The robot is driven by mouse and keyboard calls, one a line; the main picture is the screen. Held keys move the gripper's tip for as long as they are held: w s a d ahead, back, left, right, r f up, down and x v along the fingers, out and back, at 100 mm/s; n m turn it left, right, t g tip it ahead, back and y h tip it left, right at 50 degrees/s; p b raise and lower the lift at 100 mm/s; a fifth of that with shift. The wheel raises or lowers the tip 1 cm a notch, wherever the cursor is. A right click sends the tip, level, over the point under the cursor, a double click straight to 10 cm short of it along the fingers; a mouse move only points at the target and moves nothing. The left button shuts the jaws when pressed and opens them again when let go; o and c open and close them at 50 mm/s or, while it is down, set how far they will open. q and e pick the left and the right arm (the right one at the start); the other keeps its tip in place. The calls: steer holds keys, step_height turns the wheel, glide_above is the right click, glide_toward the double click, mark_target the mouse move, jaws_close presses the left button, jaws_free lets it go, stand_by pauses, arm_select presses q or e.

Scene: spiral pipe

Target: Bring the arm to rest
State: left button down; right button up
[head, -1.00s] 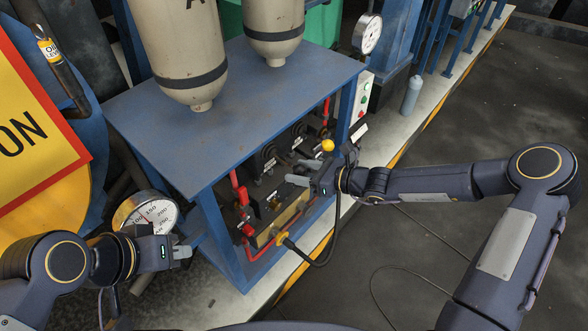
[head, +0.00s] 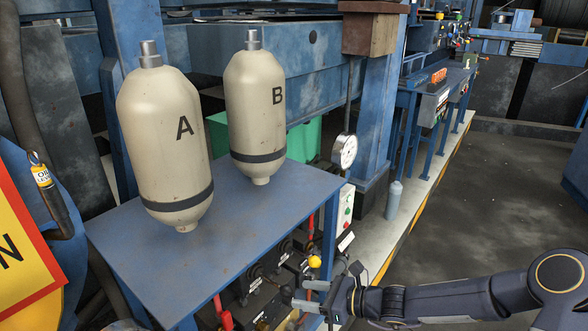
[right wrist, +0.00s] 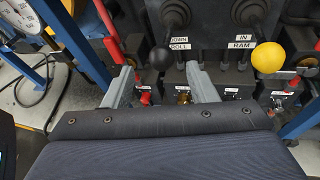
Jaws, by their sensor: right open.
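My right gripper (head: 306,296) reaches in from the right in the head view, in front of the control panel under the blue table (head: 250,205). Its two grey fingers are apart. In the right wrist view, the fingers (right wrist: 160,88) point at the panel with nothing held between them. A black lever knob (right wrist: 160,57) shows just beyond the gap, and a yellow lever knob (right wrist: 269,57) is to the right. The yellow knob also shows in the head view (head: 314,262), just above the gripper. My left gripper is out of view.
Tanks A (head: 165,140) and B (head: 255,105) stand over the table. A gauge (head: 344,151) and a grey bottle (head: 394,200) are behind it. Red-handled valves (right wrist: 145,98) sit low on the panel. The dark floor (head: 475,190) at right is open.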

steer(key=s+d+r+n+h+p, duration=0.1)
steer(key=s+d+r+n+h, duration=0.2)
steer(key=s+d+r+n, duration=0.2)
steer(key=s+d+r+n+h+p, duration=0.1)
steer(key=s+d+r+n+h, duration=0.2)
steer(key=s+n, duration=0.7)
steer(key=s+d+r+n+h, duration=0.3)
steer(key=s+d+r+n, duration=0.3)
steer(key=s, duration=0.6)
steer(key=shift+d+r+n+h+p, duration=0.35)
steer(key=shift+d+n+h+p, duration=0.05)
steer(key=shift+d+n, duration=0.45)
